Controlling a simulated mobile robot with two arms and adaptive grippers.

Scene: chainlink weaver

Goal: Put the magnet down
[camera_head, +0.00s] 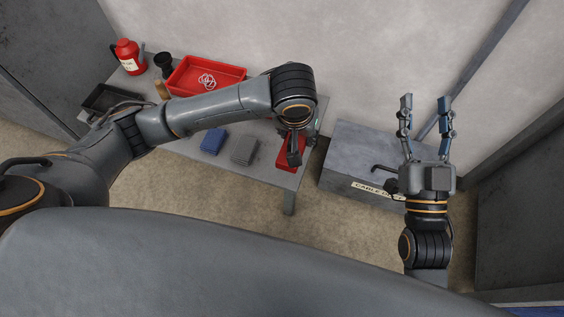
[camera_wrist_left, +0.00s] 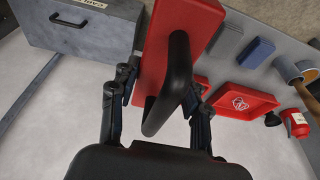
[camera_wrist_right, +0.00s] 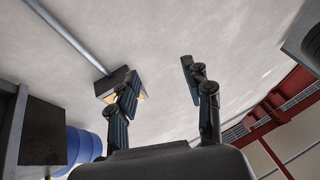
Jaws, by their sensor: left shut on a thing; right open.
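The magnet is a red block with a black loop handle (camera_head: 287,158); it fills the middle of the left wrist view (camera_wrist_left: 182,28). My left gripper (camera_head: 294,150) is shut on it, with its fingers on both sides of the handle in the left wrist view (camera_wrist_left: 160,92). In the head view the magnet is over the right end of the grey table (camera_head: 272,177), partly hidden by the gripper. I cannot tell whether it touches the top. My right gripper (camera_head: 425,104) is open and empty, raised near the grey box.
A blue block (camera_head: 213,140) and a grey block (camera_head: 243,150) lie left of the magnet. A red canister (camera_head: 127,56) and black tray (camera_head: 108,97) are farther left. A grey labelled box (camera_head: 350,150) stands right of the table.

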